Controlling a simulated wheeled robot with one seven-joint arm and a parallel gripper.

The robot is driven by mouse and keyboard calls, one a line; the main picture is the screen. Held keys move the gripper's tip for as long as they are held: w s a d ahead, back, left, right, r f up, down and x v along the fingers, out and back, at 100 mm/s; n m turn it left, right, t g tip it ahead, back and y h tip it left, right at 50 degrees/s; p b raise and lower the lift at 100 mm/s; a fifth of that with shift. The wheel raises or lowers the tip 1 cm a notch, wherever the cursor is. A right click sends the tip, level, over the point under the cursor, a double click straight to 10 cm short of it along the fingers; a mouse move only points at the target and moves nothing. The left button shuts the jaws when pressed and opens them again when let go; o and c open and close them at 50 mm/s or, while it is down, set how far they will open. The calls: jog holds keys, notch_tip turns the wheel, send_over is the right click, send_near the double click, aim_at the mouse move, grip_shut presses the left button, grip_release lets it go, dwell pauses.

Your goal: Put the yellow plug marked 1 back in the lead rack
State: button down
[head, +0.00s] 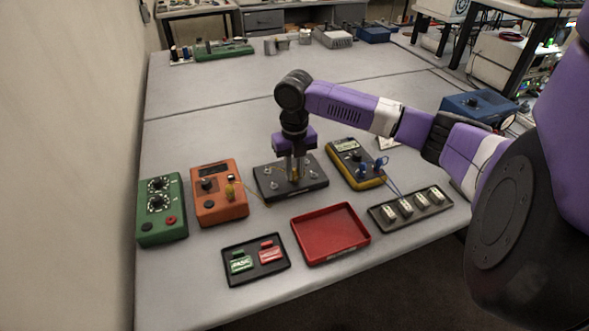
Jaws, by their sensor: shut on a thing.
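My gripper (295,178) points straight down over a black plate (314,185) with several small metal posts. It is shut on a small yellow thing (294,172), which looks like a yellow plug. Its mark is too small to read, and I cannot tell whether it touches the plate. Another yellow plug (231,190) stands upright on the orange box (216,207), left of my gripper. A thin yellow lead runs from near that box toward the black plate. No rack is clearly labelled, so I cannot tell which thing is the lead rack.
A yellow meter (347,148) with blue plugs (362,170) stands right of my gripper. A black strip (437,207) with several pale blocks, an empty red tray (330,252) and a small black tray (231,278) lie in front. A green box (162,225) stands left.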

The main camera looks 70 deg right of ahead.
jog(key=c, duration=1.2)
grip_release()
jog(key=shift+r+b, duration=0.7)
jog(key=shift+r, duration=3.2)
